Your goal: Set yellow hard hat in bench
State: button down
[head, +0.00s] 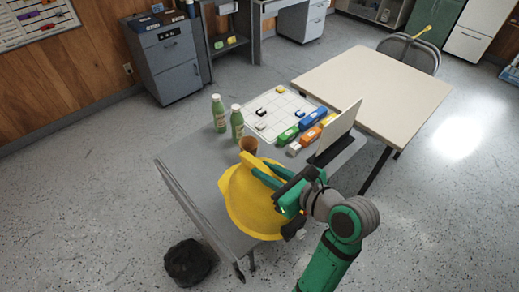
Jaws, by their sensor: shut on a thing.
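The yellow hard hat (248,208) is at the near end of a grey table (190,165), the likely bench. My gripper (262,171) is shut on the hat, with its green fingers at the hat's upper side. The hat covers part of the table's near edge in the picture. I cannot tell whether it touches the tabletop or hangs above it. My arm comes in from the lower right and hides the hat's right side.
Two green bottles (237,122), a brown cup (248,145), a white grid sheet (290,103), coloured blocks (313,117) and an upright panel (338,127) occupy the grey table. A cream table (385,85) behind is clear. A black bag (187,262) lies on the floor.

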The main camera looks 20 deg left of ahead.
aim_at(254, 158)
jog(key=w+a+f, duration=0.1)
jog(key=w, duration=0.1)
jog(key=w+a+f, duration=0.1)
jog(key=a, duration=0.1)
jog(key=w+a+f, duration=0.1)
jog(key=w+a, duration=0.1)
jog(key=shift+w+a+f, duration=0.1)
jog(key=shift+w+f, duration=0.1)
jog(key=shift+w, duration=0.1)
jog(key=w+a+f, duration=0.1)
jog(key=w+f, duration=0.1)
jog(key=f, duration=0.1)
jog(key=w+a+f, duration=0.1)
jog(key=shift+a+f, duration=0.3)
jog(key=shift+a, duration=0.05)
jog(key=shift+w+a+f, duration=0.15)
jog(key=shift+w+f, duration=0.2)
jog(key=shift+a+f, duration=0.2)
jog(key=shift+w+a+f, duration=0.1)
jog(key=shift+w+f, duration=0.05)
jog(key=shift+f, duration=1.75)
jog(key=c, duration=1.6)
grip_release()
